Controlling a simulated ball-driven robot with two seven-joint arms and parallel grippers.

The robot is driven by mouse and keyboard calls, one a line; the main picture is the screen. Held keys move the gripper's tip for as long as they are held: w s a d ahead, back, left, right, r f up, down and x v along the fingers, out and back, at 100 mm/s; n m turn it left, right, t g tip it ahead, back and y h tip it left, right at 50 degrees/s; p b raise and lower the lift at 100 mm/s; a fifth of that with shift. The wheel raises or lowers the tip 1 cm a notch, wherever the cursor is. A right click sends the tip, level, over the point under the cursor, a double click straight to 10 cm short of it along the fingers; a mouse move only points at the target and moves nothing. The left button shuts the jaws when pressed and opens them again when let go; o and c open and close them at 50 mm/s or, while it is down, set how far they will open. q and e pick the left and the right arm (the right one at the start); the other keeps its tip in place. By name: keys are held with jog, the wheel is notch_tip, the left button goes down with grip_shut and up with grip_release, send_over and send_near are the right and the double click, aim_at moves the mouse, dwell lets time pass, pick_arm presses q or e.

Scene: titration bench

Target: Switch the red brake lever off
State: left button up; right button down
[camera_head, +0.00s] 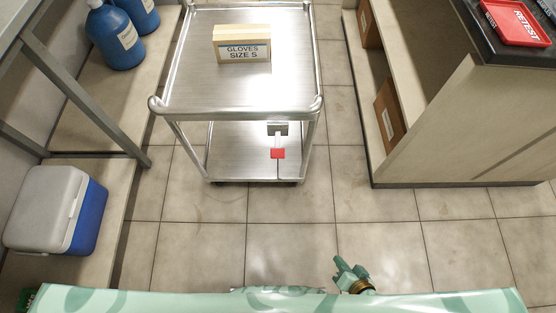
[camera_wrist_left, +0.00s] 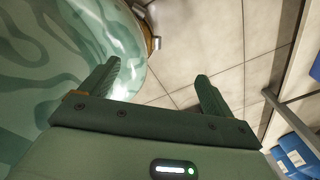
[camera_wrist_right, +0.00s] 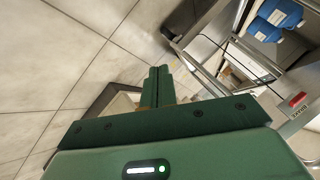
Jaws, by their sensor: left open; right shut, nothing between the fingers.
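The red brake lever (camera_head: 278,153) is at the near end of the steel cart (camera_head: 240,182), low down by the lower shelf. My right gripper (camera_head: 341,264) is shut and empty, over the floor, well nearer to me and right of the lever. My left gripper (camera_wrist_left: 158,71) is open and empty, beside my own green body. It is not clearly visible in the head view.
A glove box (camera_head: 242,47) stands on the cart's top. A blue-and-white cooler (camera_head: 58,212) and blue jugs (camera_head: 115,40) are at the left. A cabinet (camera_head: 450,130) with a red tray (camera_head: 515,22) on top stands right. The tiled floor before the cart is clear.

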aim_at(278, 145)
pick_arm(q)
jog(key=w+r+t+b, duration=0.1)
jog(key=w+r+b, duration=0.2)
jog(key=w+b, duration=0.3)
jog(key=w+d+r+n+t+b, duration=0.1)
jog(key=w+r+b, duration=0.1)
jog(key=w+b, duration=0.5)
jog(key=shift+w+d+r+y, duration=0.2)
jog(key=shift+w+r+y, duration=0.1)
jog(key=shift+w+r, duration=0.15)
pick_arm(e)
jog(key=w+a+r+m+t+h, duration=0.1)
jog(key=w+a+r+m+t, duration=0.4)
jog(key=m, duration=1)
jog(key=w+a+r+m+t+h, duration=0.2)
jog(key=w+a+r+m+t, duration=0.4)
jog(key=w+a+m, duration=0.6)
jog(key=a+r+m, duration=0.1)
jog(key=a+m, duration=0.1)
jog(key=m, duration=0.2)
jog(key=shift+w+r+h, duration=0.15)
jog(key=shift+w+h, duration=0.15)
jog(key=shift+a, duration=0.1)
